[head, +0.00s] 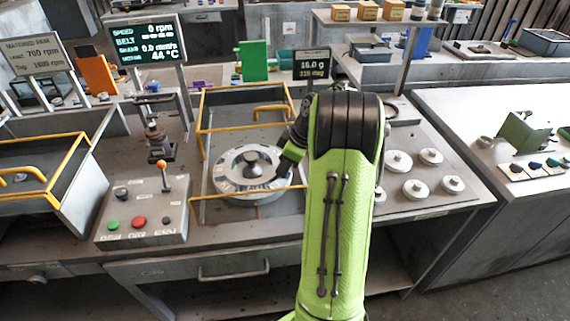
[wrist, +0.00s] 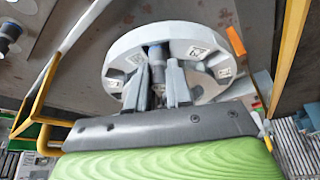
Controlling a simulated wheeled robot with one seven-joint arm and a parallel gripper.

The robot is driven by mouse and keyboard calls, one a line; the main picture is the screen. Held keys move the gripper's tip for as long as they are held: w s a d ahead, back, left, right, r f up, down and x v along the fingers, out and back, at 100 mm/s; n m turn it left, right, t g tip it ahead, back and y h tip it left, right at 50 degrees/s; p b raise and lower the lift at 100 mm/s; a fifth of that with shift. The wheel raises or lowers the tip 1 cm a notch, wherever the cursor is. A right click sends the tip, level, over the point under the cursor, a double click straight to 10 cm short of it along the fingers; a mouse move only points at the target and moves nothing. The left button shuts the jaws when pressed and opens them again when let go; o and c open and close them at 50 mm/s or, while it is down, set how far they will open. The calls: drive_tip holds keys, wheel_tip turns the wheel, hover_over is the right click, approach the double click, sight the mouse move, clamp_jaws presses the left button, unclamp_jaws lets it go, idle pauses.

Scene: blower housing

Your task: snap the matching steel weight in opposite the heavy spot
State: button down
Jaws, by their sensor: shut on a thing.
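The pale grey blower wheel (head: 232,184) lies flat inside a yellow-railed guard, with a dark hub in its middle. In the wrist view the wheel (wrist: 128,45) fills the upper middle, with small marked labels around its ring. My gripper (wrist: 158,68) is over the wheel, its two grey fingers shut on a small metal piece (wrist: 158,87) that is mostly hidden between them. I cannot tell whether the piece touches the wheel. Several round pale weights with knobs (head: 398,160) stand on the bench to the right of my arm.
Yellow guard rails (head: 201,130) surround the wheel closely. A control box (head: 145,220) with green and red buttons and an orange-tipped lever stands to the left. A screen (head: 148,42) reads 0 rpm; a smaller display (head: 312,65) gives a gram value. My arm hides part of the bench.

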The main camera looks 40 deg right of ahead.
drive_tip(key=shift+s+a+f, duration=0.1)
drive_tip(key=shift+s+f, duration=0.1)
drive_tip(key=shift+f, duration=0.25)
drive_tip(key=shift+s+a+f+b, duration=0.1)
drive_tip(key=shift+s+f+b, duration=0.2)
drive_tip(key=shift+f+b, duration=0.4)
drive_tip(key=c, duration=0.9)
unclamp_jaws()
drive_tip(key=shift+c, duration=0.2)
drive_tip(key=shift+w+r+p, duration=0.25)
drive_tip(key=shift+r+p, duration=0.35)
drive_tip(key=shift+r, duration=0.1)
drive_tip(key=shift+w+r+p, duration=0.25)
drive_tip(key=shift+r+p, duration=0.35)
drive_tip(key=shift+r, duration=0.05)
wheel_tip(320, 180, up, 5)
drive_tip(key=p, duration=0.4)
drive_tip(key=shift+r, duration=0.2)
drive_tip(key=shift+d+f, duration=0.1)
drive_tip(key=shift+d, duration=0.1)
